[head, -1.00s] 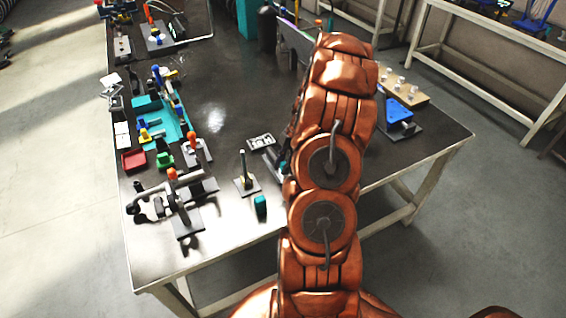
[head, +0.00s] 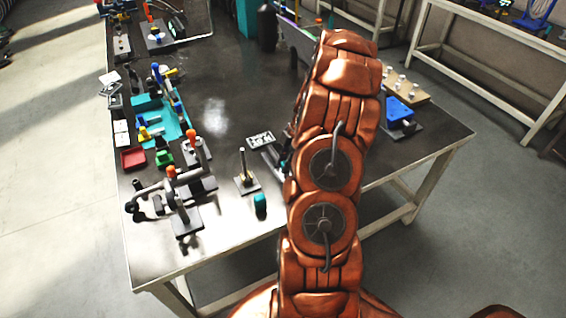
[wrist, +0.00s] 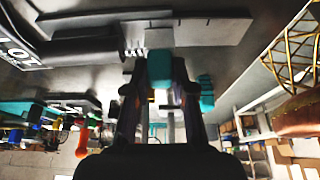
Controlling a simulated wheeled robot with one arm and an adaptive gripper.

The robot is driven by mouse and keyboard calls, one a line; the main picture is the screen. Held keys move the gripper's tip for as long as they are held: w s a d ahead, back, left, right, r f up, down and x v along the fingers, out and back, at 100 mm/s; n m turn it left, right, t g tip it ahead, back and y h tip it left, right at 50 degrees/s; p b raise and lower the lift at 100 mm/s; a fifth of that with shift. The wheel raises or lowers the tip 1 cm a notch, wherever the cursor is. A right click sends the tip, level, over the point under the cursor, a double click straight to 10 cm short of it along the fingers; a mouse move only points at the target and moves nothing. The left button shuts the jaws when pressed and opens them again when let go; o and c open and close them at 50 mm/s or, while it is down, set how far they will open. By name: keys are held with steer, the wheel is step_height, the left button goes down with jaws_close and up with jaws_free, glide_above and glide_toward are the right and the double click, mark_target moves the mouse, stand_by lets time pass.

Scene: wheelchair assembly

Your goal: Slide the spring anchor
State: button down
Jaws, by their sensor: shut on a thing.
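My gripper (wrist: 160,82) shows in the wrist view with its two dark fingers on either side of a small teal block (wrist: 160,65). It is shut on this block, which I take to be the spring anchor, though its shape is partly hidden by the fingers. A grey plate-like fixture (wrist: 200,32) lies just beyond the fingertips; I cannot tell whether the block touches it. In the head view my orange arm hides the gripper and the held block.
Another teal block (wrist: 206,92) is right of the fingers. On the table (head: 215,255), a post on a base (head: 246,182), a teal piece (head: 260,203) and clamp fixtures (head: 186,220) stand left of my arm. A blue part (head: 398,110) is at right. The table's middle is clear.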

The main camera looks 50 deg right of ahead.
steer(key=shift+s+a+f+b, duration=0.1)
steer(key=shift+s+a+b, duration=0.2)
steer(key=shift+s+b, duration=0.75)
steer(key=c, duration=0.9)
jaws_free()
steer(key=v, duration=0.5)
steer(key=a+b+v, duration=0.1)
steer(key=v, duration=0.9)
steer(key=shift+w+a+r+b, duration=0.2)
steer(key=shift+r+b, duration=0.05)
steer(key=shift+b, duration=0.05)
steer(key=shift+a, duration=0.1)
